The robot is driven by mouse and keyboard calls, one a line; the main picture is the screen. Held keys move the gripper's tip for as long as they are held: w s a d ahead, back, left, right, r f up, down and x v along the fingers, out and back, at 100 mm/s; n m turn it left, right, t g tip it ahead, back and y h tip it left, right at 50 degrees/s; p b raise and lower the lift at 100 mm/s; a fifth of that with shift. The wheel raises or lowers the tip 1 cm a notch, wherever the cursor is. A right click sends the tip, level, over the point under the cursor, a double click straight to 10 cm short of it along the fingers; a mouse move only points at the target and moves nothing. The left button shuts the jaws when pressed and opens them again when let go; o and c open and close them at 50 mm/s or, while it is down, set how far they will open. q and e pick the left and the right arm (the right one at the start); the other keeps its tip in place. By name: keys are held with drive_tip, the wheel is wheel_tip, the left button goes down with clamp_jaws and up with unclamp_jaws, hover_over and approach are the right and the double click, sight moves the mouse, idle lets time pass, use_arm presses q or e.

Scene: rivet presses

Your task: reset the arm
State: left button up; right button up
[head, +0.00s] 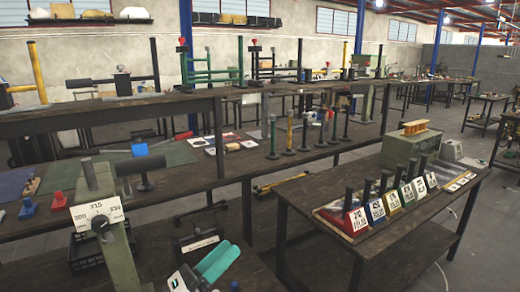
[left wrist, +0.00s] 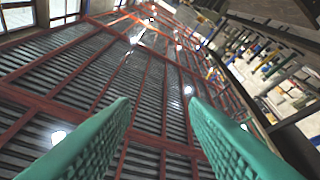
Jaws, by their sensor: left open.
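My left gripper (head: 221,258) shows its teal fingers at the bottom centre of the head view, low in front of the benches. In the left wrist view the two ribbed teal fingers (left wrist: 158,100) stand apart with nothing between them. They point up towards the ceiling. My right gripper is not in either view.
A dark bench (head: 420,205) at the right carries a row of coloured number blocks (head: 377,210) with black posts and a grey-green box (head: 398,150). A long bench (head: 235,165) behind holds several upright coloured stands. Concrete floor (head: 485,240) is clear at the right.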

use_arm(q)
drive_tip(key=s+a+f+n+y, duration=0.2)
drive_tip(key=a+f+n+y, duration=0.6)
drive_tip(key=n, duration=0.7)
drive_tip(key=s+a+f+n+y, duration=0.3)
drive_tip(key=a+f+n+y, duration=0.3)
drive_tip(key=f+n+y, duration=0.6)
drive_tip(key=s+f+n+g+h, duration=0.2)
drive_tip(key=s+f+n+g, duration=0.35)
drive_tip(key=s, duration=0.45)
drive_tip(key=s+f+n+g+h, duration=0.1)
drive_tip(key=s+f+n+g, duration=0.45)
drive_tip(key=s, duration=0.35)
wheel_tip(320, 180, down, 22)
drive_tip(key=s+g+p, duration=0.2)
drive_tip(key=p, duration=0.1)
drive_tip(key=s+a+f+g+p, duration=0.1)
drive_tip(key=s+a+f+p, duration=0.1)
drive_tip(key=s+f, duration=1.1)
drive_tip(key=s, duration=0.3)
drive_tip(key=shift+a+f+m, duration=0.2)
drive_tip(key=shift+f+m, duration=0.05)
drive_tip(key=shift+m, duration=0.15)
drive_tip(key=shift+s, duration=0.1)
